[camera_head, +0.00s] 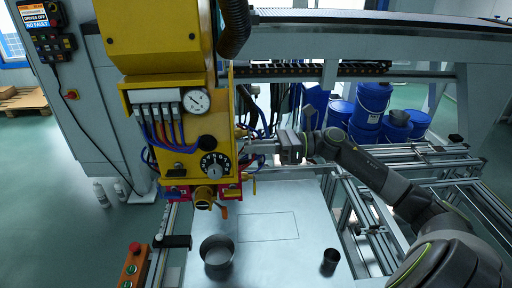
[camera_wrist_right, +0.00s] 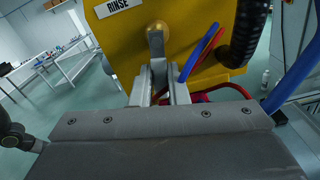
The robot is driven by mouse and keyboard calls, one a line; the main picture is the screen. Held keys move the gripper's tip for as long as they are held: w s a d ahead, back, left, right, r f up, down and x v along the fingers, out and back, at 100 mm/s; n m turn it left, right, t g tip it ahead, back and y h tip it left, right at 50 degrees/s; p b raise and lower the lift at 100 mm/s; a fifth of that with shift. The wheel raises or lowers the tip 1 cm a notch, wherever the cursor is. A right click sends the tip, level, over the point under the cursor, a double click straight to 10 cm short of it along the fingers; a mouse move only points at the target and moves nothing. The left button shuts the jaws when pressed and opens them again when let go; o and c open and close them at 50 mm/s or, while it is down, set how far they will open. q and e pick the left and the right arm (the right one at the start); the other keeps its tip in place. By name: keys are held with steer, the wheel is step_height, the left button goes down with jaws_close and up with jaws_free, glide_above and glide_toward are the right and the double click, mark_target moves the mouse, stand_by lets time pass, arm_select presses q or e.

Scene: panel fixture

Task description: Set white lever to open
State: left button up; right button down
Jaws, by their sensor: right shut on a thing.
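The yellow panel fixture (camera_head: 150,45) stands left of centre in the head view, with a gauge, a dial and hoses on its front. My right gripper (camera_head: 250,146) reaches in from the right to the panel's right side. In the right wrist view, its fingers (camera_wrist_right: 160,92) are closed around a pale lever (camera_wrist_right: 157,72) below a round brass-coloured fitting (camera_wrist_right: 156,36). In the head view the lever is mostly hidden by the fingers and hoses. My left gripper is not in view.
Blue and red hoses (camera_wrist_right: 202,52) run close beside the fingers. Below the panel, a metal bowl (camera_head: 217,252) and a small dark cup (camera_head: 330,261) stand on the pale table (camera_head: 290,262). A brass spout (camera_head: 203,197) hangs over the table. Blue drums (camera_head: 371,105) stand behind.

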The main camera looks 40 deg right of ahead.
steer(key=shift+s+a+r+m+p, duration=0.25)
steer(key=shift+s+r+m+p, duration=0.25)
steer(key=shift+m, duration=2.05)
steer(key=shift+s+a+r+m+p, duration=0.3)
steer(key=shift+r+m, duration=0.4)
steer(key=shift+m, duration=1.9)
steer(key=shift+s+a+r+m+p, duration=0.2)
steer(key=shift+s+r+m+p, duration=0.3)
steer(key=shift+m, duration=2.05)
steer(key=shift+w+r, duration=0.1)
steer(key=shift+r, duration=0.05)
steer(key=c, duration=1.4)
jaws_free()
steer(key=shift+d, duration=0.1)
steer(key=p+v, duration=0.1)
steer(key=v, duration=1.6)
steer(key=shift+d, duration=0.15)
